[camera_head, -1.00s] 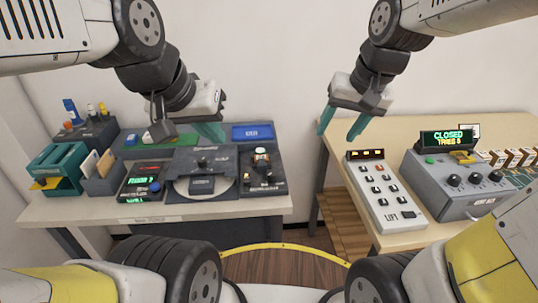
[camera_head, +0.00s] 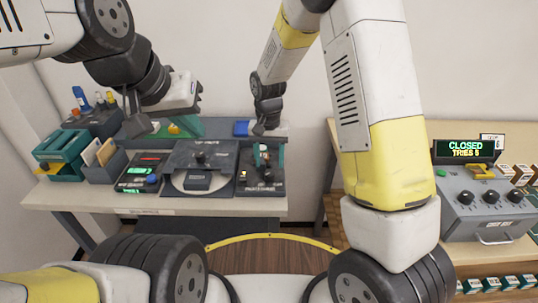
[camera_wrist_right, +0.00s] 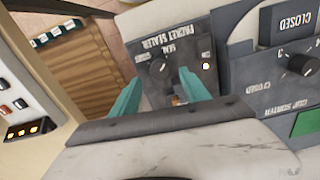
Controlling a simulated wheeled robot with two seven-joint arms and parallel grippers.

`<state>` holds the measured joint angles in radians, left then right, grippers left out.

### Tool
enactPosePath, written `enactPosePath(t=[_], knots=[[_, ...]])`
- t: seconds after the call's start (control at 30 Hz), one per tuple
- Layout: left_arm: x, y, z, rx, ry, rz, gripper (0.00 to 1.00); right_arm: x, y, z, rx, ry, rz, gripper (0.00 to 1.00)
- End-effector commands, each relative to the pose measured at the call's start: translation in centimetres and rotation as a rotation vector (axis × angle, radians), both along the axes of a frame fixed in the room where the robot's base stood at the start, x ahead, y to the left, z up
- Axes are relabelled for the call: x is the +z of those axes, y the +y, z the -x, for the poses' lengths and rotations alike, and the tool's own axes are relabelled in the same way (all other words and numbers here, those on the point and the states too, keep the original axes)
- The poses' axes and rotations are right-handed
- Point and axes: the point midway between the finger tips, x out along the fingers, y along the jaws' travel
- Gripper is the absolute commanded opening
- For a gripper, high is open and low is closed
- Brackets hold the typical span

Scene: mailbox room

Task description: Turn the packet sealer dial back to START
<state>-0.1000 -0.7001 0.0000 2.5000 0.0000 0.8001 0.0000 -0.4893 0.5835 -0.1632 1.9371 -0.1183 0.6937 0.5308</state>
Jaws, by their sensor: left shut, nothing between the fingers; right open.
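The packet sealer (camera_head: 270,187) is the dark unit at the right end of the left table. In the right wrist view its panel (camera_wrist_right: 180,42) reads PACKET SEALER upside down. Its round black dial (camera_wrist_right: 158,68) has a pale mark; the small labels around it, apart from SEAL, are too small to read surely. My right gripper (camera_wrist_right: 160,92) is open, its teal fingers spread either side over the panel, with the dial just beyond the gap. In the head view my right gripper (camera_head: 268,152) is over the sealer. My left gripper (camera_head: 192,128) is shut and empty above the table's back.
The disc unit (camera_head: 197,184) stands left of the sealer; the wrist view shows a knob (camera_wrist_right: 300,63) beside it. A grey console (camera_head: 490,205) reading CLOSED, TRIES 5 stands on the right table. My right arm crosses the middle.

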Motion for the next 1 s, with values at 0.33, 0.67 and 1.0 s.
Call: enactPosePath(t=[0.33,0.67,1.0], knots=[[0.0,0.0,0.0,0.0,0.0,0.0,0.0,-4.4,-0.1,0.0,0.0,0.0,0.0,0.54],[0.0,0.0,0.0,0.0,0.0,0.0,0.0,-4.7,-0.1,0.0,0.0,-0.001,-0.001,0.5],[0.0,0.0,0.0,0.0,0.0,0.0,0.0,-4.6,-0.1,0.0,0.0,-0.001,-0.001,0.0]])
